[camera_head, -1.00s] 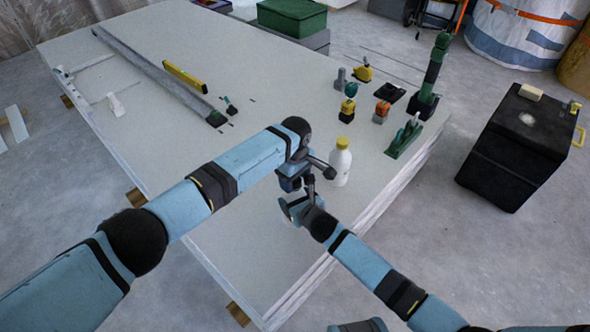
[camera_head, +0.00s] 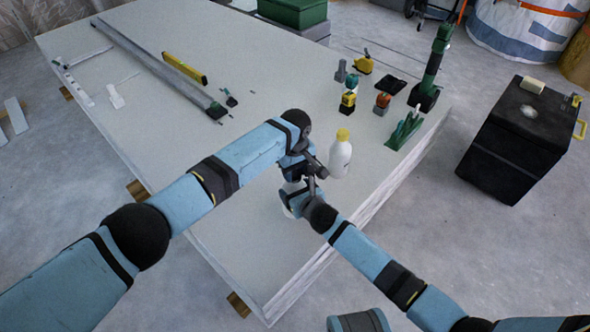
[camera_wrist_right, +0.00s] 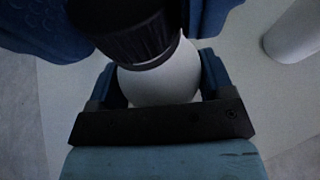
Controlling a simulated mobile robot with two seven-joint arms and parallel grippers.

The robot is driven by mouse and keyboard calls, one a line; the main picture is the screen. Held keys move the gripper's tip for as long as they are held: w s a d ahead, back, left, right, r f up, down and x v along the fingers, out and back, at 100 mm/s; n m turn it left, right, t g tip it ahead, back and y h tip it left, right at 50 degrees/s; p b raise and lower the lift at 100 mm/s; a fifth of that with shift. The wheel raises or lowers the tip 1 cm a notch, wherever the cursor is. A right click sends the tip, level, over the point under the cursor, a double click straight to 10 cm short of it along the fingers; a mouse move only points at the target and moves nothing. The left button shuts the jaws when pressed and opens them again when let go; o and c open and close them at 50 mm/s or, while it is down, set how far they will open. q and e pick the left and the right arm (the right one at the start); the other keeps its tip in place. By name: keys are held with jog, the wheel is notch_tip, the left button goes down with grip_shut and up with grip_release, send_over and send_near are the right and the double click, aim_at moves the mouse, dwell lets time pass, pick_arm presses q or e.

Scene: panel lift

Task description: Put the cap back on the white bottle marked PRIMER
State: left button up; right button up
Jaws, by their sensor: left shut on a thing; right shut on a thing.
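My right gripper (camera_head: 300,194) is shut on a white bottle (camera_wrist_right: 160,84), whose rounded white shoulder shows between the blue fingers in the right wrist view. A black ribbed cap (camera_wrist_right: 135,30) covers the bottle's top, slightly off-centre in this view; I cannot tell whether it is seated. My left gripper (camera_head: 296,176) is shut on the cap, its blue fingers on either side of it. In the head view the arms hide most of the held bottle (camera_head: 287,203). No lettering is readable on it.
Another white bottle with a yellow cap (camera_head: 341,155) stands close to the right of the grippers. Several tools, a green clamp (camera_head: 405,131) among them, stand behind it. A yellow level (camera_head: 186,68) and a long grey bar (camera_head: 150,62) lie at the back left. The panel's left middle is clear.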

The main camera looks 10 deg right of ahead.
pick_arm(q)
jog(key=o, duration=1)
jog(key=shift+r, duration=2.3)
